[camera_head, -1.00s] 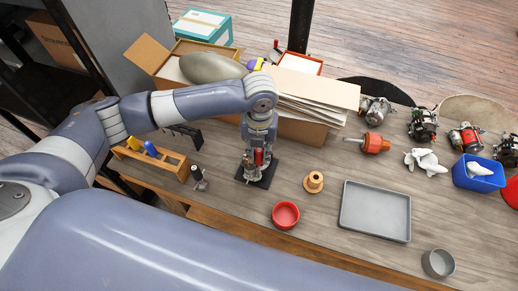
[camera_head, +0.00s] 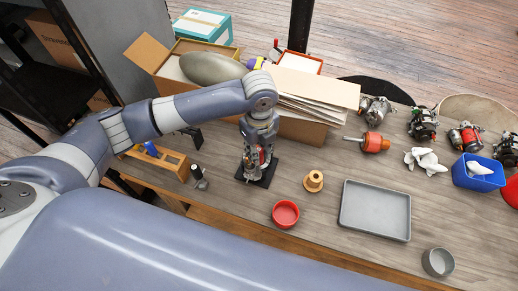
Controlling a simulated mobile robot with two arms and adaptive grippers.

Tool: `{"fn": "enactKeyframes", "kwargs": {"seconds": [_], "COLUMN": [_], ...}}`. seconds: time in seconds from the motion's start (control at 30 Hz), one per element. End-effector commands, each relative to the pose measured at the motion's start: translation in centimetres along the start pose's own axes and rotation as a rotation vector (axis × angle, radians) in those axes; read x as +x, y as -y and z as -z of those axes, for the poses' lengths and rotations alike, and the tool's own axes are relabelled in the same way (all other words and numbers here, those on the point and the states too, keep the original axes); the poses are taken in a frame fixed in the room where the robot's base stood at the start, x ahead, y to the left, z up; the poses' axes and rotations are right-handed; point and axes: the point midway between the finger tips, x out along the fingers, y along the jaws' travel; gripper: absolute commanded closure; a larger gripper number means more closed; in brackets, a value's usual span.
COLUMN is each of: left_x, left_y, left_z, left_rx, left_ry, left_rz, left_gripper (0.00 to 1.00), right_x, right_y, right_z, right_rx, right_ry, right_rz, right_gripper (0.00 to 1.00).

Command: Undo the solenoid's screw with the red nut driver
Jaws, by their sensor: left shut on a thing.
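My left gripper (camera_head: 257,159) points down over a small black base plate (camera_head: 256,179) in the middle of the table. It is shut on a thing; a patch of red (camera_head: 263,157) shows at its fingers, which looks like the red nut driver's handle. The gripper hides the driver's tip and most of what stands on the plate. I cannot make out the solenoid or its screw, nor whether the driver touches it. A wooden rack (camera_head: 174,166) at the left holds a blue-handled driver (camera_head: 150,149). My right gripper is out of view.
Right of the plate are an orange flanged piece (camera_head: 313,181), a red bowl (camera_head: 285,214), a grey tray (camera_head: 375,211) and a grey cup (camera_head: 438,262). Cartons stand behind. A blue bin (camera_head: 478,174) and several alternators are at the right. A small black-topped piece (camera_head: 197,174) stands left.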

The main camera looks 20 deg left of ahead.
Motion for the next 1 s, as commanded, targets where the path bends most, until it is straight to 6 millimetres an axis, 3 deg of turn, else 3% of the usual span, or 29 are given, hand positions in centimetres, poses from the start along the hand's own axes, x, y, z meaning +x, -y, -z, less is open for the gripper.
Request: {"fn": "enactKeyframes", "kwargs": {"seconds": [1.0], "left_x": [0.00], "left_y": [-0.01], "left_z": [0.04], "left_rx": [-1.293], "left_ry": [-0.006], "left_rz": [-0.004], "left_gripper": [1.00], "right_x": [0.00], "right_y": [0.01], "right_z": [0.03], "right_rx": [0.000], "right_ry": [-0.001], "right_rz": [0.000], "right_gripper": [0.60]}}
